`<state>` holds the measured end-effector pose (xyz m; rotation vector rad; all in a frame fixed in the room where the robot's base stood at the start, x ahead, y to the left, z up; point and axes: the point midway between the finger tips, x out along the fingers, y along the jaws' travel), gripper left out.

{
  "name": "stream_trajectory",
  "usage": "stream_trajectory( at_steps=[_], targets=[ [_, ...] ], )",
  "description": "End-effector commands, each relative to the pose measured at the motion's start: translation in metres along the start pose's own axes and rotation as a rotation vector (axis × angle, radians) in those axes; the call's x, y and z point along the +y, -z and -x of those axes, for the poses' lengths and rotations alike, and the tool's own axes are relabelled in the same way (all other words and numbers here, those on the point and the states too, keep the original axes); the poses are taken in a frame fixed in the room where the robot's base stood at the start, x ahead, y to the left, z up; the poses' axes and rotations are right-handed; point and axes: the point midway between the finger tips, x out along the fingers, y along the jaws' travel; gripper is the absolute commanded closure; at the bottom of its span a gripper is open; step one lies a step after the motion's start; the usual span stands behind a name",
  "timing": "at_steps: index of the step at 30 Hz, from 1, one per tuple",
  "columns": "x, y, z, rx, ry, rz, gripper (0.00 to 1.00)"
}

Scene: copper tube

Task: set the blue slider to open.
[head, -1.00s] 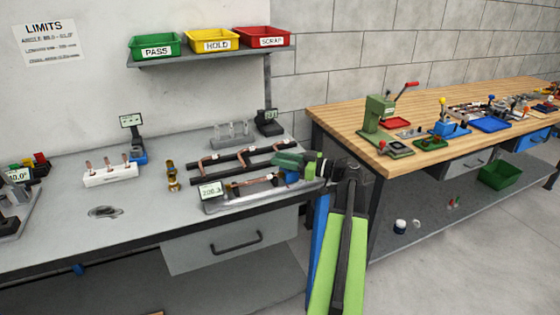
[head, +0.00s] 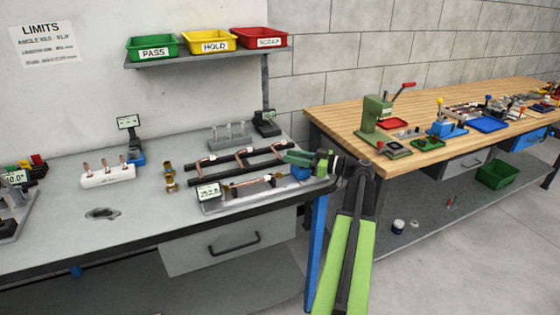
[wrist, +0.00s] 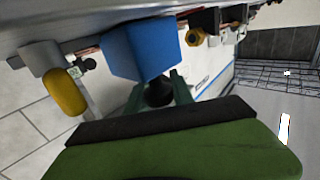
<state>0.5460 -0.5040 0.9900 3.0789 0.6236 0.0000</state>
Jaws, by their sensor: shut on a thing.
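The blue slider (head: 300,172) sits at the right part of a grey measuring fixture (head: 225,203) on the grey bench. In the wrist view it is a large blue block (wrist: 145,48) with a dark round knob (wrist: 158,93) facing me. My gripper (head: 293,160) reaches in from the right at the slider. In the wrist view its green fingers (wrist: 158,97) are shut on the slider's knob. A copper tube (head: 250,183) lies along the fixture to the left of the slider. The fixture's display (head: 208,191) shows a number too blurred to read surely.
A black rack with copper tubes (head: 240,160) stands just behind the fixture. Brass fittings (head: 170,178) and a white block (head: 108,177) are to the left. The wooden bench (head: 400,145) is at right, across a gap. Bare bench surface lies at left.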

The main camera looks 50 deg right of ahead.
Motion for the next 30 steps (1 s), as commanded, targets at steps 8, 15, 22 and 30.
stream_trajectory(
  at_steps=[8,15,22,30],
  targets=[
    [0.011,0.001,0.010,0.002,-0.001,0.000,1.00],
    [0.011,0.001,0.010,0.002,-0.001,0.000,0.52],
    [0.011,0.000,0.011,0.001,-0.001,0.000,0.50],
    [0.011,0.000,0.036,0.001,-0.004,0.000,0.50]
  ],
)
